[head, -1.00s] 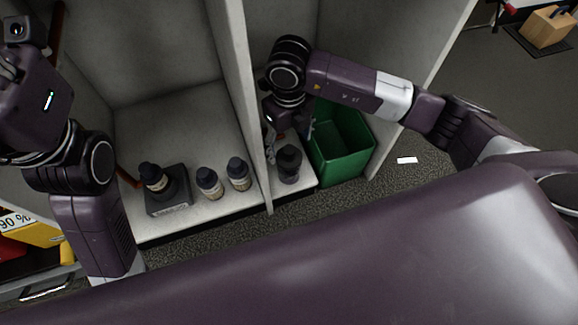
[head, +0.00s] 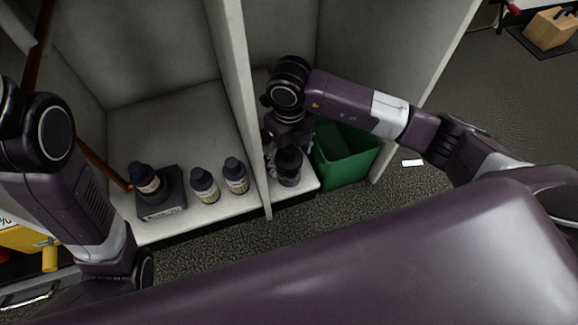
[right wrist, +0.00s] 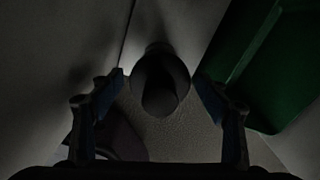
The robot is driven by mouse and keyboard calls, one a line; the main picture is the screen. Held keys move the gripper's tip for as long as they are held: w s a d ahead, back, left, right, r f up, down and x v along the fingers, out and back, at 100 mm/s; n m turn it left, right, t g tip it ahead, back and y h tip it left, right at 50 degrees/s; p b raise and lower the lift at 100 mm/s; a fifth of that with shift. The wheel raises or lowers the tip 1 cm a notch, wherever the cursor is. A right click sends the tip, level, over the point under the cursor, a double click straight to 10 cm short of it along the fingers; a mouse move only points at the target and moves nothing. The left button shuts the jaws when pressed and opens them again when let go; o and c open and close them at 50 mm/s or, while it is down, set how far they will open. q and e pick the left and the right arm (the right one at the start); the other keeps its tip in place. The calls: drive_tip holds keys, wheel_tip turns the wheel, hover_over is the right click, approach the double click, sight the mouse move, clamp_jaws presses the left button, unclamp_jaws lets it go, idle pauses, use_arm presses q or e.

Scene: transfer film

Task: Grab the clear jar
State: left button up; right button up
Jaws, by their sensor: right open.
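A dark-looking jar (head: 290,170), seemingly the clear jar, stands upright on the low shelf right of the divider in the head view. In the right wrist view the jar (right wrist: 160,88) is dim and lies between my spread fingers, with a gap visible on each side. My right gripper (right wrist: 160,84) is open and holds nothing. In the head view the right gripper (head: 279,148) is right beside the jar, its fingers partly hidden. My left arm is at the left edge; its gripper is out of the picture.
A green bin (head: 345,160) stands close to the right of the jar. The divider (head: 247,110) is close on the left. Beyond it, two bottles (head: 205,185) (head: 235,175) and a bottle (head: 145,180) by a dark stand (head: 163,208) occupy the shelf (head: 185,125).

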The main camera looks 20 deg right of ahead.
clamp_jaws()
idle(0.5)
drive_tip(key=shift+r, duration=0.15)
